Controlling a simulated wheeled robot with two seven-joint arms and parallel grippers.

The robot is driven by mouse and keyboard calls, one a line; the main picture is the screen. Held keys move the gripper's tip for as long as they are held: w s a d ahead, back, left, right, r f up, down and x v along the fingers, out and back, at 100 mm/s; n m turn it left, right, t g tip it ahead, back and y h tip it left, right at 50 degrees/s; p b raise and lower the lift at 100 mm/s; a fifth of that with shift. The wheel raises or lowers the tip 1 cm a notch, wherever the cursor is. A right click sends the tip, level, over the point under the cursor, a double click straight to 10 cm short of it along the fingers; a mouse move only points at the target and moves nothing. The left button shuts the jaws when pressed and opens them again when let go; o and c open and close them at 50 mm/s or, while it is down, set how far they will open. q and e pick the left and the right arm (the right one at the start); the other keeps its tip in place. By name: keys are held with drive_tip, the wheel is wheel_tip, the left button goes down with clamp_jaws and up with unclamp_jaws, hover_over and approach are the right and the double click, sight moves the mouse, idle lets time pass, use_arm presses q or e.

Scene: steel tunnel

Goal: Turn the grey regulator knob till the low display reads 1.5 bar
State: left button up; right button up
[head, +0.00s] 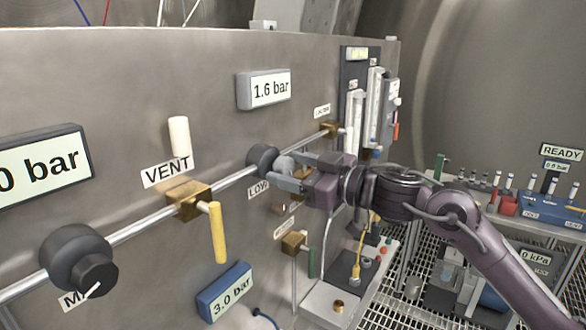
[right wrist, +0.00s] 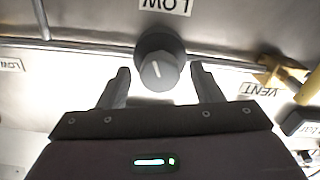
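The grey regulator knob (head: 284,164) sits on its dark round body (head: 262,158) on the pipe, above the LOW label (head: 257,188). The low display (head: 270,89) above it reads 1.6 bar. My right gripper (head: 287,170) is at the knob with its fingers spread. In the right wrist view the knob (right wrist: 158,73) lies between the two fingertips (right wrist: 160,69), with a gap on each side. A white pointer line shows on its face. My left gripper is not in view.
A black knob (head: 97,274) sits at the lower left on the same pipe. A yellow valve handle (head: 217,232) hangs below the VENT label (head: 166,172). A blue-framed display (head: 225,290) reads 3.0 bar. Flow tubes (head: 373,105) stand right of the knob; a bench with racks is at far right.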

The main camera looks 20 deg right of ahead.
drive_tip(key=shift+s+d+f+b, duration=0.15)
drive_tip(key=shift+s+d+b, duration=0.15)
drive_tip(key=shift+b, duration=0.1)
drive_tip(key=b+v, duration=0.4)
drive_tip(key=v, duration=0.3)
idle(0.3)
